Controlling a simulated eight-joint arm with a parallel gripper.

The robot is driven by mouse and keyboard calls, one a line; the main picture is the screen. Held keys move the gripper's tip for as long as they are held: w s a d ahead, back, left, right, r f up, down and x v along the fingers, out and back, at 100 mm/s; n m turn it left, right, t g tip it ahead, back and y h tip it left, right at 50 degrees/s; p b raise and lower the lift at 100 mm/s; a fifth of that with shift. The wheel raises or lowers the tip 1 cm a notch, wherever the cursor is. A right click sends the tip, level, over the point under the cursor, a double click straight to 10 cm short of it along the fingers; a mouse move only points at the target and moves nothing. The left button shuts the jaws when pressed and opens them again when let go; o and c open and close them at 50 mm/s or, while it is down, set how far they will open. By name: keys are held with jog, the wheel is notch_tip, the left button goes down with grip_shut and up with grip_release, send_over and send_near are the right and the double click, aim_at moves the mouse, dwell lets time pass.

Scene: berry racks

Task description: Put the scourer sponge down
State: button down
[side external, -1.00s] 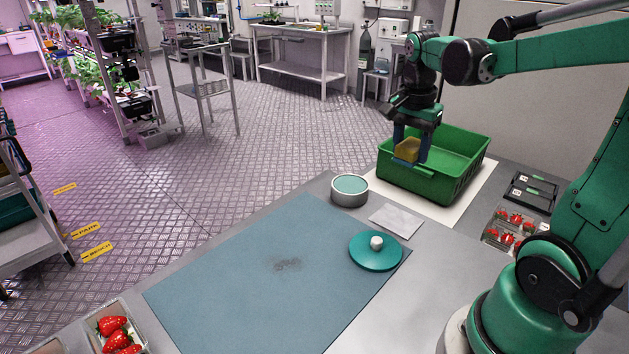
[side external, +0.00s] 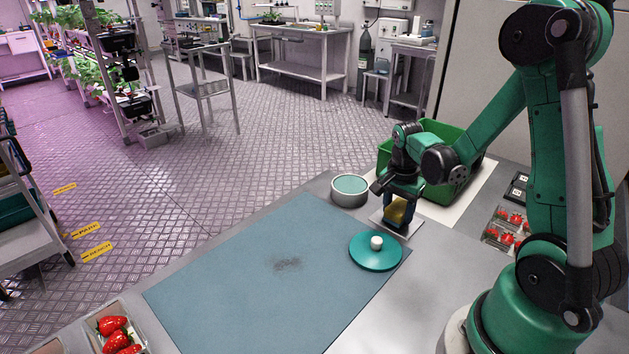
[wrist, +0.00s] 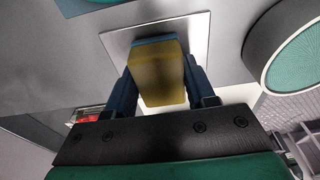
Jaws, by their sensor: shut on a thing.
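The scourer sponge (side external: 398,212) is a yellow block with a dark side, held between the blue fingers of my gripper (side external: 401,217). In the wrist view the sponge (wrist: 158,75) sits between both fingers of my gripper (wrist: 160,80), which is shut on it. The sponge is over a pale square plate (side external: 411,229), and this plate (wrist: 120,42) also shows around it in the wrist view. I cannot tell whether the sponge touches the plate.
A round grey container with a teal top (side external: 350,187) stands left of the plate. A teal disc lid with a white knob (side external: 376,256) lies in front. The green crate (side external: 466,178) is behind my arm. A blue mat (side external: 250,270) and strawberry punnets (side external: 508,228) lie on the table.

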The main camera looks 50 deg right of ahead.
aim_at(395, 210)
jog(key=shift+f, duration=0.15)
jog(key=shift+c, duration=1.5)
grip_release()
notch_tip(395, 210, up, 12)
jog(key=a, duration=0.1)
jog(key=w+a+r+n+t+y, duration=0.1)
jog(key=a+n+t, duration=0.6)
jog(key=a+n, duration=0.9)
jog(key=shift+n, duration=1)
jog(key=shift+w, duration=0.1)
